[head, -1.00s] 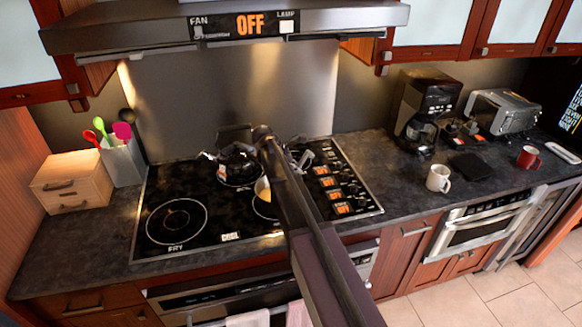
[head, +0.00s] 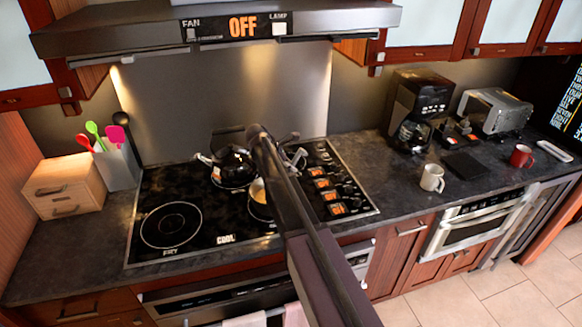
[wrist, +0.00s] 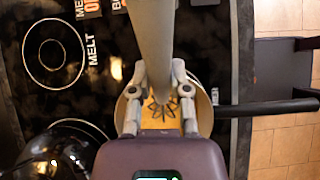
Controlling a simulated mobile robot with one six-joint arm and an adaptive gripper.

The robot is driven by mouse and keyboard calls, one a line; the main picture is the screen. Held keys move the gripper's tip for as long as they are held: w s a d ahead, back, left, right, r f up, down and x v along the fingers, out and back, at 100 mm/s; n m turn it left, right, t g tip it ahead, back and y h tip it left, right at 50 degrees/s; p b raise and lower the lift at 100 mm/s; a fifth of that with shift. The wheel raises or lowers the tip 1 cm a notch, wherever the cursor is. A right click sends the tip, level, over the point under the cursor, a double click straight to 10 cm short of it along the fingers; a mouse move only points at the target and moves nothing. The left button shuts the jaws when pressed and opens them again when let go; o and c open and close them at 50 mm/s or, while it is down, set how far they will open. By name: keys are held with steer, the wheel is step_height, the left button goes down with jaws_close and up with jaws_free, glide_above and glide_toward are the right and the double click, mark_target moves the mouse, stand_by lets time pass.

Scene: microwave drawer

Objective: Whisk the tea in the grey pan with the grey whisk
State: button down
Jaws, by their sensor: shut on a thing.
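The grey pan (wrist: 204,112) sits on the cooktop with its dark handle pointing right in the wrist view. Orange-brown tea (wrist: 158,121) shows inside it. In the head view the pan (head: 258,191) is partly hidden behind my arm. My gripper (wrist: 158,78) is shut on the grey whisk (wrist: 152,40), its fingers on either side of the shaft. The whisk's wire end shows against the tea, within the pan's rim. I cannot tell how deep the wires reach.
A black kettle (head: 232,164) stands on the burner behind the pan. The front left burner (head: 170,225) is empty. A wooden box (head: 64,187) and a utensil holder (head: 116,165) are at left. A white mug (head: 432,178) and coffee maker (head: 418,105) are at right. The hood (head: 215,22) hangs above.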

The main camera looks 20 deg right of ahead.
mark_target(303, 150)
steer(key=shift+r, duration=0.15)
steer(key=shift+s+d+r+p, duration=0.1)
steer(key=shift+d+r+p, duration=0.65)
steer(key=shift+r+p, duration=0.6)
steer(key=shift+d+r+p, duration=0.7)
steer(key=shift+r+p, duration=0.5)
steer(key=shift+p, duration=0.15)
steer(key=shift+s+d+r+p, duration=0.1)
steer(key=shift+d+r+p, duration=0.65)
steer(key=shift+r+p, duration=0.6)
steer(key=shift+r+p, duration=2)
steer(key=shift+f, duration=0.1)
